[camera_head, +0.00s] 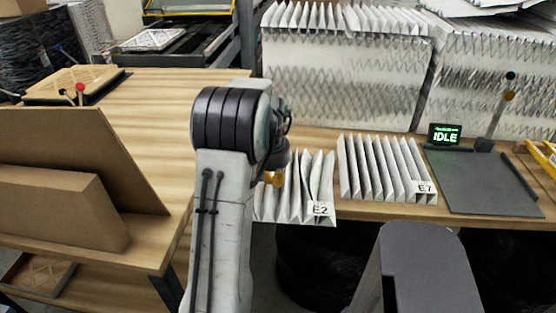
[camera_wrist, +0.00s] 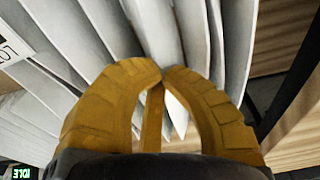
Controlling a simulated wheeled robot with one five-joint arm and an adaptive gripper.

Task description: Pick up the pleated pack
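Two white pleated packs are in the head view. The one labelled E2 (camera_head: 318,190) is beside my arm, its front reaching past the bench edge and its left part hidden by the arm. Some of its pleats look bent. The one labelled E7 (camera_head: 385,168) lies flat on the bench to its right. My gripper's yellow fingers (camera_head: 275,179) are mostly hidden behind my arm, at the E2 pack. In the wrist view, the fingertips (camera_wrist: 162,80) come together on a pleat of the pack (camera_wrist: 150,30), with more pleats on both sides.
A dark plate (camera_head: 484,182) with an IDLE display (camera_head: 445,134) is right of the E7 pack. Large filters (camera_head: 345,80) stand behind the bench. A wooden table (camera_head: 165,110) with cardboard pieces (camera_head: 60,210) is at left. A dark grey post-like shape stands at lower right.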

